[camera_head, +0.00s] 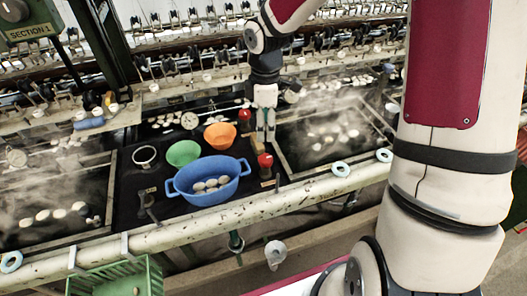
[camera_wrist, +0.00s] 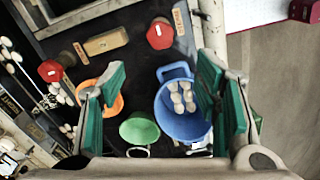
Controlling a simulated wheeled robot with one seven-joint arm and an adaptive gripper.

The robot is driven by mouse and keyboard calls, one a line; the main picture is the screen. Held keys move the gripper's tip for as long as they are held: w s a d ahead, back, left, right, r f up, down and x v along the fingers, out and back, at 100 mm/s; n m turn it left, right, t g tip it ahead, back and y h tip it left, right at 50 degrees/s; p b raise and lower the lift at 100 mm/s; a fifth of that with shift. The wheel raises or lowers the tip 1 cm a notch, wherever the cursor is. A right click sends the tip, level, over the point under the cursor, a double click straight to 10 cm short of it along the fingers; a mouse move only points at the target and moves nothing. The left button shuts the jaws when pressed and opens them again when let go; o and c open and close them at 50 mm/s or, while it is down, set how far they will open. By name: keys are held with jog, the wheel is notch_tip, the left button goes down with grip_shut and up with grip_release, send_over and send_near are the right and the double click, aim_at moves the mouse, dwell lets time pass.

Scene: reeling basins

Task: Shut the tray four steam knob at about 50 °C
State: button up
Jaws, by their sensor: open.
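Two red steam knobs stand on the dark panel between the steaming basins. The front knob (camera_head: 265,161) also shows in the wrist view (camera_wrist: 160,36). The rear knob (camera_head: 244,115) also shows in the wrist view (camera_wrist: 50,71). Small tags lie beside them (camera_wrist: 180,21), too blurred to read, so I cannot tell which serves tray four. My gripper (camera_head: 265,136) points down above the panel near both knobs. In the wrist view its green-padded fingers (camera_wrist: 162,82) are spread apart with nothing held. A dial (camera_head: 190,120) stands behind the bowls; its reading is too small to tell.
A blue basin (camera_head: 172,184) with several cocoons, a green bowl (camera_head: 183,153) and an orange bowl (camera_head: 220,135) sit left of the knobs. A wooden block (camera_wrist: 106,41) lies between the knobs. A pale front rail (camera_head: 230,215) borders the bench. Steam drifts over both trays.

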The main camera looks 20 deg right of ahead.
aim_at(265, 158)
notch_tip(265, 158, down, 13)
jog(key=shift+f, duration=0.1)
dwell(0.3)
jog(key=c, duration=1.1)
